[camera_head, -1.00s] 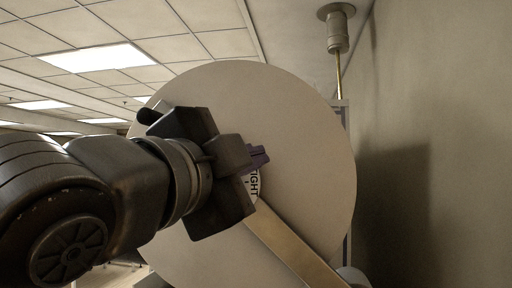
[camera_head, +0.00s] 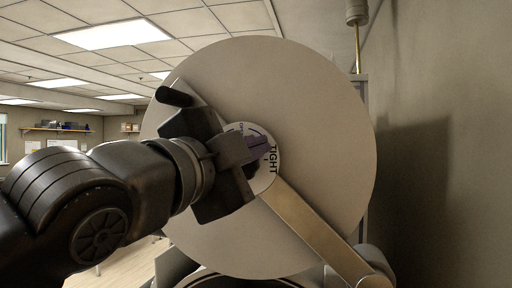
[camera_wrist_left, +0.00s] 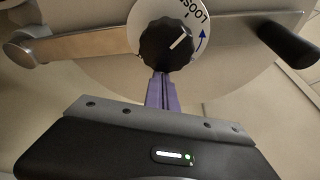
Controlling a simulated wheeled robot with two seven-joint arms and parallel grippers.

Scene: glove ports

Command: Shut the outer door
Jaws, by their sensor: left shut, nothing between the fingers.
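The outer door (camera_head: 310,110) is a large round beige disc, facing me in the head view. A metal bar (camera_head: 315,228) crosses it from a pivot at lower right, and a black handle (camera_head: 174,96) sticks out at upper left. At its centre is a round dial plate (camera_head: 272,173) marked TIGHT. The wrist view shows a black knob (camera_wrist_left: 166,45) with a white line there, and the word LOOSE partly cut off. My left gripper (camera_head: 262,146) is shut and empty, its purple fingers at the knob's edge; I cannot tell if they touch. My right gripper is out of view.
A dark curved rim (camera_head: 250,281) shows below the disc. A plain wall (camera_head: 440,150) stands close on the right, with a vertical pipe fitting (camera_head: 357,20) at the top. The room is open on the left, with a shelf (camera_head: 60,127) far back.

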